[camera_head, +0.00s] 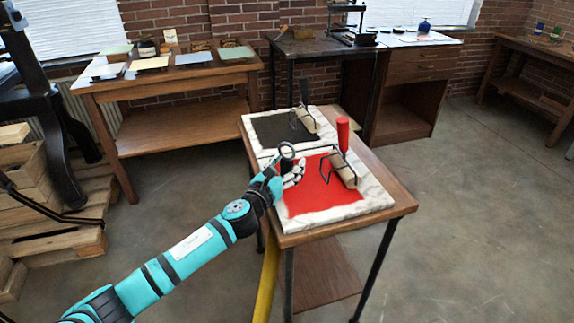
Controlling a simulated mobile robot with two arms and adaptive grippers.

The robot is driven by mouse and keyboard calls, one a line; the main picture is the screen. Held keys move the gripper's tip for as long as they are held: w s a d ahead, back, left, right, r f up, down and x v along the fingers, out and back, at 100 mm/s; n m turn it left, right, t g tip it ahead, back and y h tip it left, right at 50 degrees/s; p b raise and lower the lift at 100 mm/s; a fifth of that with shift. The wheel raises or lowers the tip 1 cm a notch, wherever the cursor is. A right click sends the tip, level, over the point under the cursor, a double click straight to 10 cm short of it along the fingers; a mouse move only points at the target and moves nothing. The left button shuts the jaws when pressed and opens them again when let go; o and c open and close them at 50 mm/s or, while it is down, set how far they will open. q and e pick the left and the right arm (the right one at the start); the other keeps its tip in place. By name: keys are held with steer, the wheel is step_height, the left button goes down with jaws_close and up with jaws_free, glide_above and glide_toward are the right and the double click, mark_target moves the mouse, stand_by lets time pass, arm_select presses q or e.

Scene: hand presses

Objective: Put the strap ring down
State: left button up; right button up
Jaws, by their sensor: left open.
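A small grey ring (287,149), which looks like the strap ring, shows upright right at the tip of my left gripper (289,167). The gripper is open, above the left edge of the red-inked slab (376,199) on the small wooden table (403,204). I cannot tell whether the ring still touches the fingers or what it rests on; its lower part is hidden by the gripper. My right gripper is out of view.
A roller with a red handle (343,133) lies on the red ink. Another roller (304,121) lies on the black-inked slab (262,140) behind. A yellow band (266,279) hangs beside the table's left side. Open floor (470,220) lies to the right.

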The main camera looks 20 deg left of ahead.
arm_select(q)
jaws_close()
stand_by(0.3)
steer(key=shift+r, duration=0.1)
